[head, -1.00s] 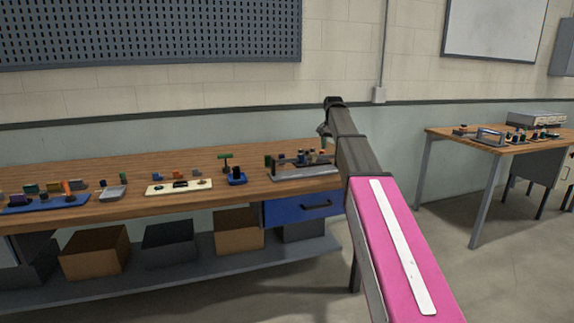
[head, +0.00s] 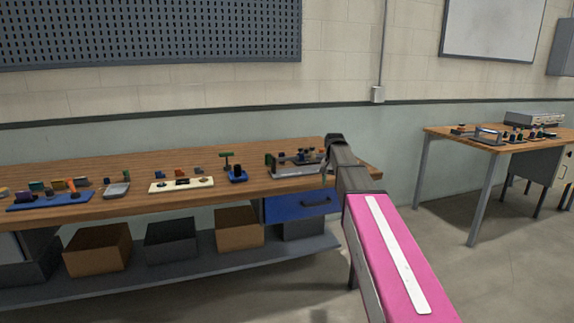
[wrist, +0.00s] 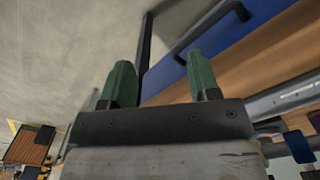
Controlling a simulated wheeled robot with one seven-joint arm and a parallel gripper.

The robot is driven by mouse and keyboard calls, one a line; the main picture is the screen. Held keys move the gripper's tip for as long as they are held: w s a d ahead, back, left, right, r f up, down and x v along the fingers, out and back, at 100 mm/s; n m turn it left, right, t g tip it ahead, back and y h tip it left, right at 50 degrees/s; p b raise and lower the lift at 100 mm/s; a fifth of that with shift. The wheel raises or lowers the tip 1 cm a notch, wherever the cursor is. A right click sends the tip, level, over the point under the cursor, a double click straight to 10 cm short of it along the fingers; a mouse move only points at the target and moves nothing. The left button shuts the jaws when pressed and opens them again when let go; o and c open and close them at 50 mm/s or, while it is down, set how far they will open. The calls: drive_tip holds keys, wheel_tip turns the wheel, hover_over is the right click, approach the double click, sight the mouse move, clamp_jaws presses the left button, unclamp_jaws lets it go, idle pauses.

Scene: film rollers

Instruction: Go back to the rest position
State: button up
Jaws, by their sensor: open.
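My gripper (wrist: 160,72) shows in the wrist view as two green fingers standing well apart, with nothing between them. Beyond them are the blue drawer (wrist: 215,30) with its dark handle, the wooden bench edge and grey floor. In the head view my pink and dark arm reaches forward to the right end of the long workbench (head: 110,171). Its dark end is in front of that bench end, near a grey tray (head: 297,172) with small parts.
The bench holds a blue tray (head: 50,201), a cream tray (head: 181,187) and small parts. The blue drawer (head: 303,206) hangs below its right end, above a shelf with boxes. A second table (head: 470,140) stands at the right. Floor between them is clear.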

drive_tip(key=s+f+n, duration=0.4)
drive_tip(key=s+f, duration=2.2)
drive_tip(key=s, duration=0.4)
drive_tip(key=shift+s, duration=0.2)
